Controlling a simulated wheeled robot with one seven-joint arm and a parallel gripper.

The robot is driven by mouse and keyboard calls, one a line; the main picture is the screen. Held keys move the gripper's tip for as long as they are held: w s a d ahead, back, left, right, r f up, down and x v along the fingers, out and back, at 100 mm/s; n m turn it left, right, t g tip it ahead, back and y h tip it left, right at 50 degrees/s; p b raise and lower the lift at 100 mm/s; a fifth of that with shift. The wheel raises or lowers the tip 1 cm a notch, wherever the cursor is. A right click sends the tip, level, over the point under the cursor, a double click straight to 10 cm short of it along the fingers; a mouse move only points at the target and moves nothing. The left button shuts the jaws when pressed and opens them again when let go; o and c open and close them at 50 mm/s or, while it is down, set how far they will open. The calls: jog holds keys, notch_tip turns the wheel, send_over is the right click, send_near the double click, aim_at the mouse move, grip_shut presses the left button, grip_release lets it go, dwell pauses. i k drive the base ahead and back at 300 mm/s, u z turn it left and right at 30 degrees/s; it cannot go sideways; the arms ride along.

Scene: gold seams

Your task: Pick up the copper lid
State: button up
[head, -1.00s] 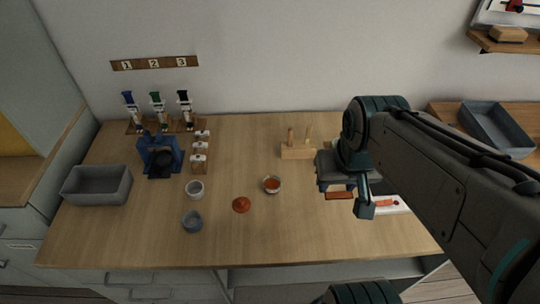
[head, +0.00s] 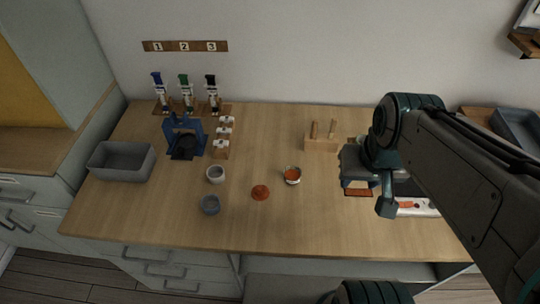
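A flat copper-red round piece (head: 260,193), which looks like the copper lid, lies on the wooden worktop left of centre. A small pale cup (head: 292,175) with orange-red contents stands just to its upper right, apart from it. My gripper (head: 367,194) hangs over the right part of the worktop, well to the right of both. Its fingers look spread apart. A reddish-brown strip (head: 358,192) shows by the fingers; I cannot tell whether it touches them. My arm hides part of the worktop there.
A white cup (head: 215,175) and a grey cup (head: 209,205) stand left of the copper piece. A wooden peg block (head: 321,144) stands behind. The front middle is clear.

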aim_at(260, 192)
jog(key=k, duration=1)
jog(key=u, duration=1.55)
jog(key=i, duration=0.95)
jog(key=z, duration=1)
